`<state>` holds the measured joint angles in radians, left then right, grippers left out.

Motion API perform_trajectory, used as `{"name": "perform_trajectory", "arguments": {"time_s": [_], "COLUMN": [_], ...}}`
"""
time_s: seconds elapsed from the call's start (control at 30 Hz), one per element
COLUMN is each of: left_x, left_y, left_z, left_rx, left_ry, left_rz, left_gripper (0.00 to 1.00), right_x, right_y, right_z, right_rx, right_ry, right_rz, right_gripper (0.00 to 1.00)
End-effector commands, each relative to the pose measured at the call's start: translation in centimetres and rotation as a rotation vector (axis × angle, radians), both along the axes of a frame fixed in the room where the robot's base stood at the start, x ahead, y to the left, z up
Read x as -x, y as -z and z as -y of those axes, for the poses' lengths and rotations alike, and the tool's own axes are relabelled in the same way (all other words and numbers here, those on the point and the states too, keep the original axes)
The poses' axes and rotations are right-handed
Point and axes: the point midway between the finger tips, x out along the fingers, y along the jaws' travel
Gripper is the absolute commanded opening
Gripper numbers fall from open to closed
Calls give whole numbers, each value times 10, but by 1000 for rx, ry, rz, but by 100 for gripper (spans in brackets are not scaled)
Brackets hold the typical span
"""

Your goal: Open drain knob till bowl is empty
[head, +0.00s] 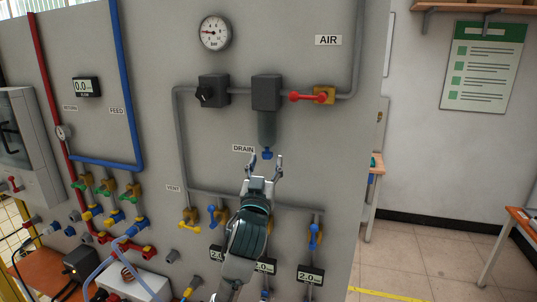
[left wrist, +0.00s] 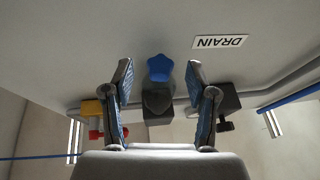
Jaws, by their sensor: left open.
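The drain knob (head: 267,154) is small and blue, at the bottom of the grey transparent bowl (head: 267,128) under a dark filter housing (head: 265,92). Whether liquid is in the bowl cannot be told. My left gripper (head: 264,166) is open just below the knob, its fingers pointing up. In the left wrist view the blue knob (left wrist: 159,68) shows between the two spread fingers, with no visible contact on either side. The DRAIN label (head: 243,149) is left of the knob. My right gripper is not in view.
A grey pipe runs behind my left gripper, with blue and yellow valves (head: 315,235) below it. A red-handled valve (head: 310,97) is right of the housing and a black regulator knob (head: 207,93) left. A pressure gauge (head: 215,33) is above.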

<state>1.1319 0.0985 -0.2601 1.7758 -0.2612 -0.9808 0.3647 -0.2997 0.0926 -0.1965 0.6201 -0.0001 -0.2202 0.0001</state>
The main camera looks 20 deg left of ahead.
Motion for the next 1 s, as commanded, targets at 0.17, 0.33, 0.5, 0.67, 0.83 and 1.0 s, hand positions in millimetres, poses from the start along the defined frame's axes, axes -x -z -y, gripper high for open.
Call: {"name": "perform_trajectory", "arguments": {"time_s": [0.17,0.33,0.5,0.67,0.83,1.0], "left_x": [-14,-16,-16,-16,-16,-16], "left_y": [-7,-7,-7,-7,-7,-7], "left_z": [2,4,5,3,4,3], "left_rx": [-3,-4,-5,-4,-5,-4], "left_ry": [0,1,0,1,3,2], "left_rz": [0,0,1,0,1,1], "left_gripper": [58,58,50,10,0,0], "right_x": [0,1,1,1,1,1], "right_y": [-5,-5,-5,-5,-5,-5], "right_z": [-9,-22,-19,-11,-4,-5], "right_rx": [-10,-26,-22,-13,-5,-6], "right_ry": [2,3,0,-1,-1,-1], "right_rz": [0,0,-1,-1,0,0], "right_gripper": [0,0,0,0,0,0]}}
